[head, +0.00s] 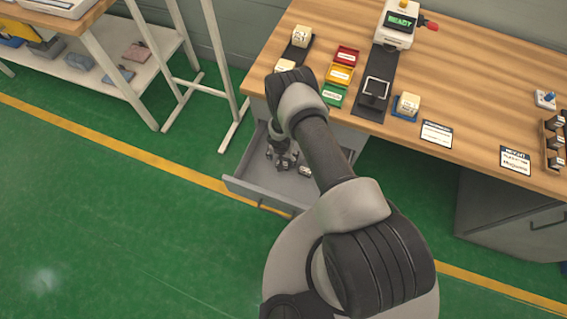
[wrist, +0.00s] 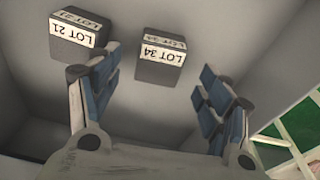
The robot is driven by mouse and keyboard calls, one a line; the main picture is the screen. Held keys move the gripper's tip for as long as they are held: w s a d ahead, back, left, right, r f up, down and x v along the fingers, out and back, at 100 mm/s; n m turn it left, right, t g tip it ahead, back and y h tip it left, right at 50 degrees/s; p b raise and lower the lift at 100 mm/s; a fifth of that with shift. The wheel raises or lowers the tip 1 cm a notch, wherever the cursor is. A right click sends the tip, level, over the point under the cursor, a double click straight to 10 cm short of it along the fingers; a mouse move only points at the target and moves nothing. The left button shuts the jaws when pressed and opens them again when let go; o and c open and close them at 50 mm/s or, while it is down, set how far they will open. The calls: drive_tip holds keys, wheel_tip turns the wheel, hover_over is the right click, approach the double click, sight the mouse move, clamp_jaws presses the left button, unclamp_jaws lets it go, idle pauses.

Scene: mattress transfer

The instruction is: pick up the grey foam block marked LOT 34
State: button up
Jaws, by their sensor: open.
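The grey foam block marked LOT 34 (wrist: 160,70) lies on the drawer floor in the wrist view, its label upside down in the picture. It sits ahead of my gripper (wrist: 158,92), within the span between the two fingers and apart from them. A second grey block marked LOT 21 (wrist: 76,40) lies to its left, beyond the left finger. My gripper is open and empty. In the head view my gripper (head: 283,162) is down inside the open drawer (head: 258,192). One small block (head: 305,170) shows to its right; its label is too small to read.
Drawer walls surround my gripper closely. The wooden table (head: 470,80) above holds red (head: 347,54), yellow (head: 339,75) and green (head: 333,94) trays, cream blocks (head: 408,104) and a device with a lit display (head: 400,22).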

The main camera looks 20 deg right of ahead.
drive_tip(key=shift+w+d+f+b, duration=0.1)
drive_tip(key=shift+w+f+b, duration=0.05)
drive_tip(key=shift+f+b, duration=0.6)
drive_tip(key=shift+w+d+f+b, duration=0.1)
drive_tip(key=shift+w+f+b, duration=0.05)
drive_tip(key=shift+f+b, duration=0.55)
drive_tip(key=shift+w+d+f+b, duration=0.1)
drive_tip(key=shift+w+f+b, duration=0.05)
drive_tip(key=shift+f+b, duration=0.55)
drive_tip(key=shift+c, duration=0.4)
drive_tip(key=c, duration=1)
drive_tip(key=shift+o, duration=0.2)
drive_tip(key=shift+r, duration=0.1)
